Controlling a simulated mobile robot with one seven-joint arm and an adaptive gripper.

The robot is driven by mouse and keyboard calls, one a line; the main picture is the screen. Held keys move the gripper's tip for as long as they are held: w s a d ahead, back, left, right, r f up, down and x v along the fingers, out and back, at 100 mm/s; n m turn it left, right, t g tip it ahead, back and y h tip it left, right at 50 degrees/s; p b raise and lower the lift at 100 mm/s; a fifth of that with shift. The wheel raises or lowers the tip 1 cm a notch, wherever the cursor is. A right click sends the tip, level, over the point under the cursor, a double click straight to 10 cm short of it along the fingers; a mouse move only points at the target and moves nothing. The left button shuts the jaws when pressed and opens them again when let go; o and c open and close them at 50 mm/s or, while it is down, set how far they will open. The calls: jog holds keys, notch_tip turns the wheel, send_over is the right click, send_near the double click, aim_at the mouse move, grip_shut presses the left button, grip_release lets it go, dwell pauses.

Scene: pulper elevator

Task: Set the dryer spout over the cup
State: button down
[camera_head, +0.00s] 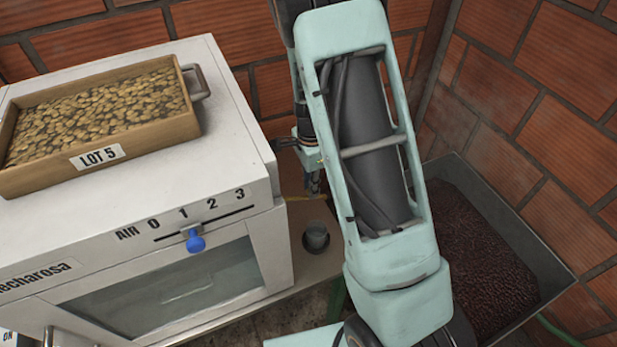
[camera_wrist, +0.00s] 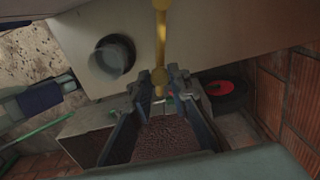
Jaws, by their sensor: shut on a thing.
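The dryer (camera_head: 225,130) is a white box at the left in the head view. Its spout (camera_wrist: 161,40) is a thin brass rod with a ball near its end, running down from the top of the wrist view. My gripper (camera_wrist: 158,84) is closed around the ball end of the spout. In the head view, my arm hides most of the gripper, and only a thin yellow piece of the spout (camera_head: 298,198) shows. The cup (camera_head: 316,237) stands on the bench beside the dryer. In the wrist view the cup (camera_wrist: 112,58) is left of the spout, which is not above it.
A wooden tray labelled LOT 5 (camera_head: 100,155) lies on the dryer. A blue knob (camera_head: 195,241) sits on its AIR 0-3 slot. A bin of dark beans (camera_head: 490,235) stands at right. A dark round object with red (camera_wrist: 222,87) is right of the gripper. Brick walls stand behind.

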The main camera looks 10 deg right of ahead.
jog(key=s+a+m+p, duration=0.3)
jog(key=s+m+p, duration=0.2)
jog(key=m, duration=0.3)
jog(key=shift+s+m, duration=0.25)
jog(key=shift+m, duration=0.15)
jog(key=shift+a, duration=0.1)
jog(key=c, duration=1.8)
grip_release()
jog(key=shift+r, duration=0.1)
notch_tip(320, 180, up, 12)
jog(key=shift+f, duration=0.1)
